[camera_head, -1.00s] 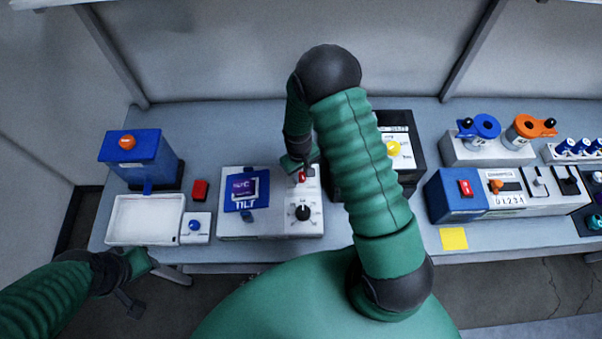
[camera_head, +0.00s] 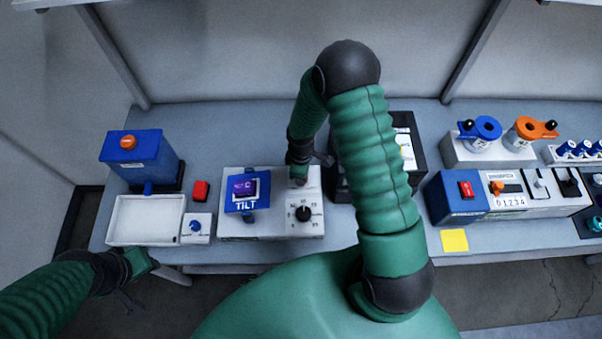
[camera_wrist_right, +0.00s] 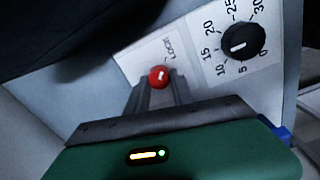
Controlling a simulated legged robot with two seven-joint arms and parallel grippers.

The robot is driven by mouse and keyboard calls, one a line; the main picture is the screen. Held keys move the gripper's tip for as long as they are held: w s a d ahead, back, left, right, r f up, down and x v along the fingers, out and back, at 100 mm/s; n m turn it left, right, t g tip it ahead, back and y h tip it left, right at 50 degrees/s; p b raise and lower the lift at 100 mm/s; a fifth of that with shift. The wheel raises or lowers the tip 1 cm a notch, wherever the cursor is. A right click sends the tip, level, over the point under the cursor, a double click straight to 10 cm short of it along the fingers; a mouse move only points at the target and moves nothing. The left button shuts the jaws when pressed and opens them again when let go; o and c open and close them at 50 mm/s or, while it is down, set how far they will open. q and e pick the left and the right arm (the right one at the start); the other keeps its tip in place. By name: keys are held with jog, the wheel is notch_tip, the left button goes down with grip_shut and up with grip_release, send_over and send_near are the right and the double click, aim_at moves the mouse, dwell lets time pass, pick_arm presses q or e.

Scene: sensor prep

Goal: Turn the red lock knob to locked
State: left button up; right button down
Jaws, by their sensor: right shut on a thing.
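The red lock knob (camera_wrist_right: 158,76) shows in the right wrist view beside a label reading LOCK, with a small pale mark on its face. My right gripper (camera_wrist_right: 164,90) is shut on it, with the fingers at its sides. In the head view my right gripper (camera_head: 299,180) points down over the white panel of the tilt unit (camera_head: 270,228) and mostly hides the knob. Whether the knob stands at locked is not clear. My left gripper (camera_head: 137,290) hangs at the lower left, off the table's front edge and apart from everything; its jaws are too dark to read.
A black numbered dial (camera_head: 303,213) sits just in front of the knob. A blue TILT plate (camera_head: 242,190) with a purple block is to the left. A black box (camera_head: 417,150) stands close on the right, partly behind my right arm. A white tray (camera_head: 117,220) is further left.

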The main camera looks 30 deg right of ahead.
dwell(0.4)
jog(key=c, duration=1.1)
grip_release()
jog(key=shift+d, duration=0.1)
notch_tip(320, 180, up, 17)
jog(key=b, duration=0.1)
jog(key=shift+s+a+f, duration=0.2)
